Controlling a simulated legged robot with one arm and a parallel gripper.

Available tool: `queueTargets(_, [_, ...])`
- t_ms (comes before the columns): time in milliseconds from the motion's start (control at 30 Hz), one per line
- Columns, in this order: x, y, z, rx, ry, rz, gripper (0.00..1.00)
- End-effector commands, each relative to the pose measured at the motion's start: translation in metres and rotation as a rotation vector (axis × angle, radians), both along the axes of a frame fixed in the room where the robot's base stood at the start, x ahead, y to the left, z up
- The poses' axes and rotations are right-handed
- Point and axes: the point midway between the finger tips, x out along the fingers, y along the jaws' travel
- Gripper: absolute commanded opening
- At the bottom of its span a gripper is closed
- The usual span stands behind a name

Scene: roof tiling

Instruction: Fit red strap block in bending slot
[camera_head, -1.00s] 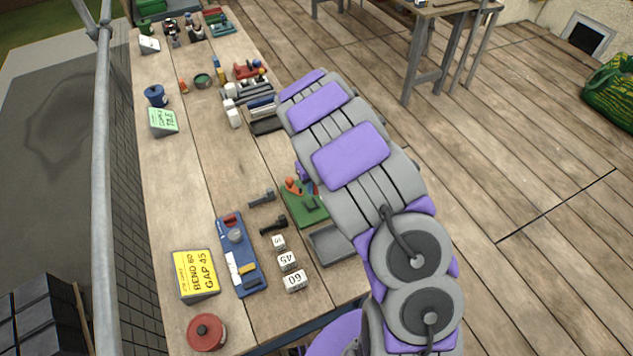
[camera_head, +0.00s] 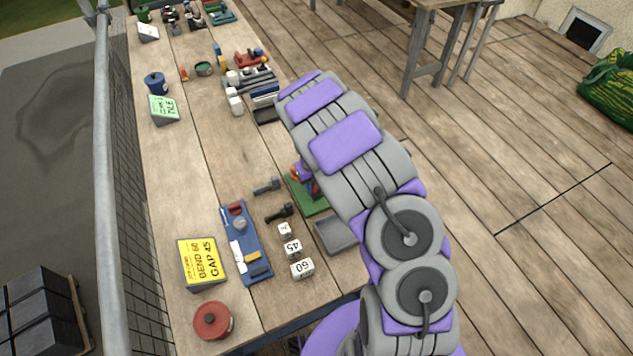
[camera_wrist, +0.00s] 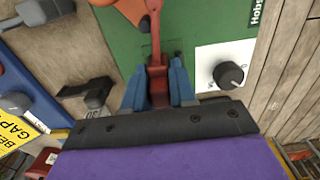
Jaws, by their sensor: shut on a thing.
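In the wrist view my gripper (camera_wrist: 158,88) has its two blue fingers shut on a red piece (camera_wrist: 157,70), over a green board (camera_wrist: 195,22). I cannot tell whether the red piece is the strap block or part of a lever. The board carries a black knob (camera_wrist: 229,75) on a white plate. In the head view the green board (camera_head: 309,203) is partly hidden by my arm. I cannot make out the bending slot.
A yellow card (camera_head: 202,263) reads "BEND 60 GAP 45". White number blocks (camera_head: 292,248), dark bolt-like pieces (camera_head: 279,213) and a grey tray (camera_head: 337,236) lie near the board. A red tin (camera_head: 212,320) stands at the front.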

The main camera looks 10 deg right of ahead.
Motion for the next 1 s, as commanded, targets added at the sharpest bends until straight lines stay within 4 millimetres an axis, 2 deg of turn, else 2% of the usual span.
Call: queueTargets(1000, [-0.0001,-0.0089,0.0022,0.008,0.0,-0.001,0.0])
